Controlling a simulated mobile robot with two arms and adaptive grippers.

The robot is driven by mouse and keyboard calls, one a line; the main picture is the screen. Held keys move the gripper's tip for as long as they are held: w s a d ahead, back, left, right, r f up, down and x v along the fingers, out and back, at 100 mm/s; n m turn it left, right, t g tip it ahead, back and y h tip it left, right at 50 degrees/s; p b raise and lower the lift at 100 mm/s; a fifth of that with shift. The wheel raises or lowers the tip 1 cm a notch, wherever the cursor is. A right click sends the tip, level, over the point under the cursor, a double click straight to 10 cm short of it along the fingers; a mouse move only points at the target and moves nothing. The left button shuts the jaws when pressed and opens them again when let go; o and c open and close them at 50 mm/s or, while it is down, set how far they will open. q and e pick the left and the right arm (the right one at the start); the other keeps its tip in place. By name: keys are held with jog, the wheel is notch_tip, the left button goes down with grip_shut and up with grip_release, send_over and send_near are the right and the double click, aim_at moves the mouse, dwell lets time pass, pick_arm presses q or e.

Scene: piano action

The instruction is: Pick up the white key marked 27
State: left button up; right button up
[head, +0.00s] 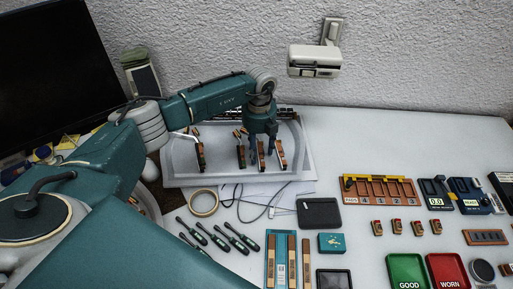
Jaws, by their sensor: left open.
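My left gripper (262,150) reaches in from the left over the pale tray (303,166). Its fingers point down and are open, near several upright wood-and-dark parts. One such part (262,155) shows between the fingers; contact cannot be told. Others stand to the left (201,156) and right (281,154). I cannot make out a white key marked 27. Long strips (292,262) in wood and teal lie at the front, their markings unreadable. My gripper and arm hide part of the tray. My right gripper is not in view.
Several screwdrivers (222,242) and a tape ring (204,202) lie before the tray. A black pad (319,213), an orange rack (378,190), and a green tray (407,270) beside a red tray (446,271) stand rightward. The back right table is clear.

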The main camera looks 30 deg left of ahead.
pick_arm(q)
jog(key=shift+f, duration=0.4)
jog(key=c, duration=1.2)
jog(key=shift+r, duration=0.1)
jog(key=shift+c, duration=0.2)
